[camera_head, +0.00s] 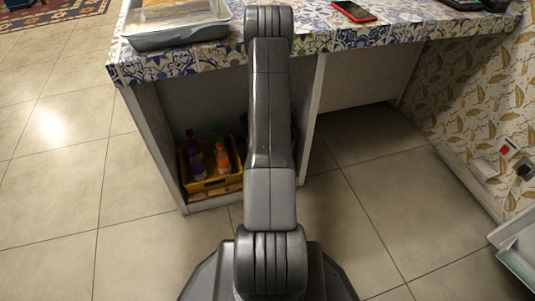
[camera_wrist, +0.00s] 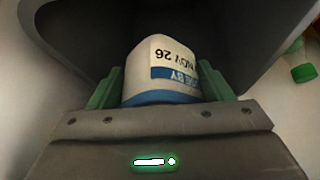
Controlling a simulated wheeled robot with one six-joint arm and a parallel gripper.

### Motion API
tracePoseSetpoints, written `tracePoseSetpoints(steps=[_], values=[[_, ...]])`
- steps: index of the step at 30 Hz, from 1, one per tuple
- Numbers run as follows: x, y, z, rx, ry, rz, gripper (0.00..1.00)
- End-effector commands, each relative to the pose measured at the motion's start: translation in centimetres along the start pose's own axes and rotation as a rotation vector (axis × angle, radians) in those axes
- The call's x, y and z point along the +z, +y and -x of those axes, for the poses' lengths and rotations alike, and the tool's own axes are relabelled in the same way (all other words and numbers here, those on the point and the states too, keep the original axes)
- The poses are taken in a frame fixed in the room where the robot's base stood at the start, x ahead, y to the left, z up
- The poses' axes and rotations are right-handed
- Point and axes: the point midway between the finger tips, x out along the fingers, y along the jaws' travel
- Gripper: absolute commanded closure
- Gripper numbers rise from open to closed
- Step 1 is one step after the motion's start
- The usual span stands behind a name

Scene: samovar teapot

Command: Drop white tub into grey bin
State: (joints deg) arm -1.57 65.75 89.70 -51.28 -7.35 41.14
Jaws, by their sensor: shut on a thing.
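A white tub (camera_wrist: 165,60) with a blue band and printed date text is in the wrist view. My gripper (camera_wrist: 160,82) is shut on it, with one green finger on each side. The tub is over or within the dark opening of the grey bin (camera_wrist: 238,42); I cannot tell how deep it is. In the head view my arm hides my gripper, the tub and most or all of the bin, in front of the counter's open shelf space.
A yellow crate (camera_head: 211,184) with bottles stands low under the counter, left of my arm. A tray (camera_head: 180,36) and a red phone (camera_head: 354,11) lie on the patterned counter (camera_head: 405,30). A green cap-like thing (camera_wrist: 303,73) shows beside the bin.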

Motion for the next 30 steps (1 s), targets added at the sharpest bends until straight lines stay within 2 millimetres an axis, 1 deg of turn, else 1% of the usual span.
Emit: tracePoseSetpoints(steps=[7,8,9,11,19,22,26,30], values=[[-0.1,0.0,0.0,0.000,0.001,0.000,0.57],[-0.1,0.0,0.0,0.000,0.001,0.000,0.21],[-0.1,0.0,0.0,0.000,0.001,0.000,0.13],[-0.1,0.0,0.0,0.000,0.001,0.000,0.02],[0.0,0.0,0.0,0.000,-0.001,0.000,0.02],[-0.1,0.0,0.6,0.000,0.000,0.000,0.02],[-0.2,0.0,2.6,0.000,0.001,0.000,0.02],[-0.3,0.0,5.9,0.000,0.001,0.000,0.02]])
